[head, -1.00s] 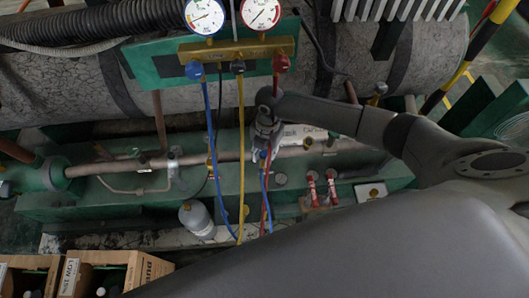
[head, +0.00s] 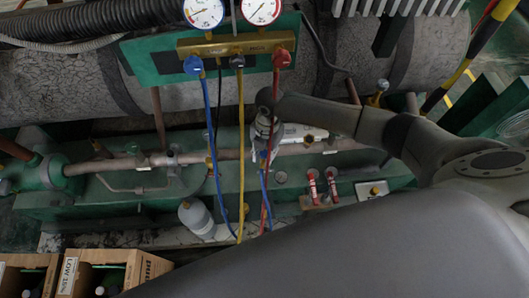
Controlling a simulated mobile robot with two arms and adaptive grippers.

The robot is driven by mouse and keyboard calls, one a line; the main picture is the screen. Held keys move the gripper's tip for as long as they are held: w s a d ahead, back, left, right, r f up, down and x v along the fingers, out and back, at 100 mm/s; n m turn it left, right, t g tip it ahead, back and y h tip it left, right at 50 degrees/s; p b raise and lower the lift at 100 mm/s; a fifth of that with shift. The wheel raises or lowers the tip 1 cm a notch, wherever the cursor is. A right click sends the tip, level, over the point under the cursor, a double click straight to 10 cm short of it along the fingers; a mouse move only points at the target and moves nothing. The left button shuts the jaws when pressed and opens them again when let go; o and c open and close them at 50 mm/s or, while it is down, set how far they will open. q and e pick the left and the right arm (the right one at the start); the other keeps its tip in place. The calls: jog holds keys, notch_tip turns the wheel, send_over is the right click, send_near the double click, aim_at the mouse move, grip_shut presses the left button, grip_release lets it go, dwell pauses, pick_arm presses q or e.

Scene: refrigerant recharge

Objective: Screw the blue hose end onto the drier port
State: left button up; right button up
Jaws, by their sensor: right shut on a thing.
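The blue hose (head: 209,120) hangs from the blue-knobbed valve of the gauge manifold (head: 237,43), loops low and rises again to my right gripper (head: 264,148). My right gripper points down and is shut on the blue hose end (head: 263,160), of which only a small part shows below the fingers. Just right of the gripper is a white cylinder, apparently the drier (head: 292,134), lying in the copper pipe line and partly hidden by my arm. I cannot make out its port clearly or tell whether the hose end touches it. My left gripper is out of view.
A yellow hose (head: 240,150) and a red hose (head: 273,100) hang close to the gripper. Red-handled valves (head: 322,183) stand to the right. A small grey-white bottle (head: 196,218) is below left.

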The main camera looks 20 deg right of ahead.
jog(key=shift+f, duration=0.1)
jog(key=shift+m+p, duration=0.4)
jog(key=shift+p, duration=0.2)
jog(key=shift+m+p, duration=0.85)
jog(key=shift+m, duration=0.55)
jog(key=shift+p, duration=0.3)
